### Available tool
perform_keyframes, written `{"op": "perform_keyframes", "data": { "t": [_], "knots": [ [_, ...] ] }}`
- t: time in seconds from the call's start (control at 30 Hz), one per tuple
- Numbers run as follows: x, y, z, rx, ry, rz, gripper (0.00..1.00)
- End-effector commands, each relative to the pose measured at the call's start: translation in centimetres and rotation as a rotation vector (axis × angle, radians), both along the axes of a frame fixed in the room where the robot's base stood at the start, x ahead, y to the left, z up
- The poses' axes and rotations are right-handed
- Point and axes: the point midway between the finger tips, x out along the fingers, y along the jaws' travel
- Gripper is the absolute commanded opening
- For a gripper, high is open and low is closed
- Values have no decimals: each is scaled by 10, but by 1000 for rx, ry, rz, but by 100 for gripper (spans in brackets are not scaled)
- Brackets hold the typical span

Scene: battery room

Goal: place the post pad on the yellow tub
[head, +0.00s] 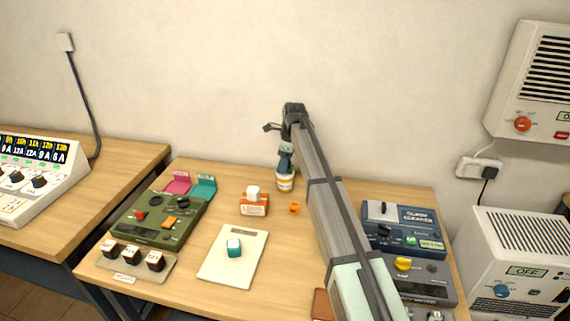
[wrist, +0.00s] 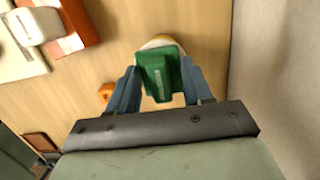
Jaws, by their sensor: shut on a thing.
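My gripper (wrist: 157,88) is shut on a green block with a pale label, which I take to be the post pad (wrist: 160,76). In the head view my gripper (head: 286,163) points down over the yellow tub (head: 285,184), a small white tub with a yellow band near the back of the table. In the wrist view the tub's pale and yellow rim (wrist: 157,42) shows just beyond the pad, which hides most of it. I cannot tell whether the pad touches the tub. My fingers mostly hide the pad in the head view.
An orange-and-white box (head: 254,207) and a small orange piece (head: 294,208) stand close by. A green device (head: 158,218) is at left, a blue device (head: 405,228) at right. The wall is close behind the tub.

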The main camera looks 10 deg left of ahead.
Motion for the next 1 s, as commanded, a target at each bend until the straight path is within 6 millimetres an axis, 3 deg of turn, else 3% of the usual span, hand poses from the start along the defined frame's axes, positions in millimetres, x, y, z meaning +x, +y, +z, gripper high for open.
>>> {"op": "perform_keyframes", "data": {
  "t": [0.43, 0.47, 0.6, 0.7, 1.0],
  "knots": [
    [0, 0, -6, 0, 0, 0, 21],
    [0, 0, -6, 0, 0, 0, 53],
    [0, 0, -5, 0, 0, 0, 66],
    [0, 0, -5, 0, 0, 0, 75],
    [0, 0, -3, 0, -1, 0, 75]
  ]
}}
